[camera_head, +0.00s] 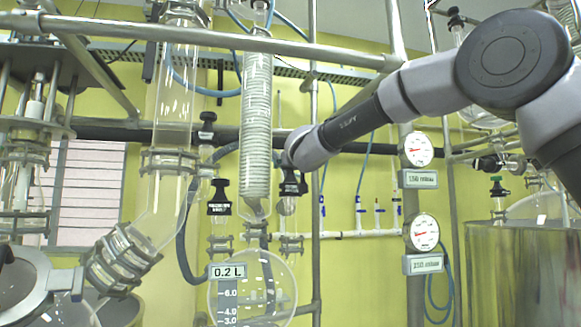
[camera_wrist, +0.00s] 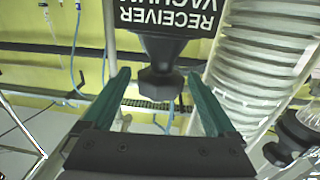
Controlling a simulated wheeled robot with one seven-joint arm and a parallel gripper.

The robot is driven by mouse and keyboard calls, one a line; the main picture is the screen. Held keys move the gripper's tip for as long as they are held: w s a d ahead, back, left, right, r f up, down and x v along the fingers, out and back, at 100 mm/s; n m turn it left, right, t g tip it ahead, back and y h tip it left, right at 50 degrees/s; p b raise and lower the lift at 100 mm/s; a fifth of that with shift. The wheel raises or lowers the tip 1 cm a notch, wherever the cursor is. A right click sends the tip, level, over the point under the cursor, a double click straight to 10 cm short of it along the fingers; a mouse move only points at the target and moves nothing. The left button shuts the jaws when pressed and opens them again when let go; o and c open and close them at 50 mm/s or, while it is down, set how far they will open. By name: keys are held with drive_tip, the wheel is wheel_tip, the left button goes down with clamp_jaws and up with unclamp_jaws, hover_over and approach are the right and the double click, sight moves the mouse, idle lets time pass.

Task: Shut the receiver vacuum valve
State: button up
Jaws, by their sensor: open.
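The receiver vacuum valve shows in the wrist view as a black knob (camera_wrist: 160,84) with a black label plate (camera_wrist: 168,17) reading upside down "RECEIVER VACU…". My gripper (camera_wrist: 157,76) is open, with one green finger on each side of the knob. I cannot tell whether either finger touches it. In the head view my gripper (camera_head: 291,185) is at the end of the arm, just right of the coiled glass condenser. The valve there is mostly hidden by the gripper.
The coiled condenser (camera_head: 257,125) stands close to the left of my gripper. Another black-topped valve (camera_head: 219,197) is further left. A round receiver flask (camera_head: 270,288) marked 0.2 L hangs below. Two pressure gauges (camera_head: 416,149) (camera_head: 424,232) are on a post to the right.

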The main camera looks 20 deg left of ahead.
drive_tip(key=c, duration=1.4)
drive_tip(key=shift+m+t+h, duration=0.3)
drive_tip(key=shift+m+h, duration=0.1)
drive_tip(key=shift+h, duration=0.1)
drive_tip(key=m+h, duration=0.2)
drive_tip(key=h, duration=0.1)
drive_tip(key=m+t+h, duration=0.1)
drive_tip(key=m+h, duration=0.1)
drive_tip(key=h, duration=0.1)
drive_tip(key=shift+a+f+t, duration=0.1)
drive_tip(key=shift+t, duration=0.2)
drive_tip(key=shift+m+h, duration=1.3)
drive_tip(key=shift+h, duration=0.8)
drive_tip(key=shift+h, duration=0.3)
